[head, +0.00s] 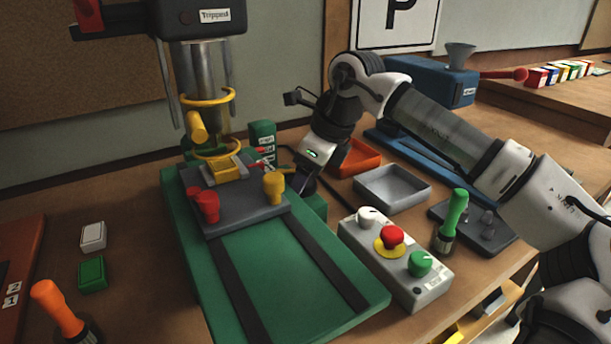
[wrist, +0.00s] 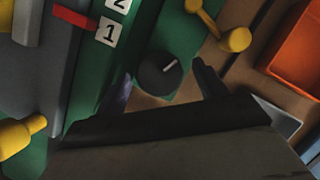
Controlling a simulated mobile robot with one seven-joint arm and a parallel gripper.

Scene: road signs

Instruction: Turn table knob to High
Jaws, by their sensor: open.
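In the wrist view a round black knob (wrist: 158,76) with a white pointer line sits on a green base. The line points to the upper right of the picture. My gripper (wrist: 163,84) is open, with one finger on each side of the knob; I cannot tell whether they touch it. White labels 1 (wrist: 109,31) and 2 (wrist: 121,3) show up and left of the knob. In the head view my gripper (head: 304,184) is low beside the green press table (head: 300,290), right of the yellow knob (head: 274,186). The black knob is hidden there, and no High mark is readable.
A control box (head: 395,258) with white, red and green controls stands right of the press. A grey tray (head: 392,188) and an orange tray (head: 358,157) lie behind it. A yellow-ended lever (wrist: 218,24) is close to my right finger in the wrist view.

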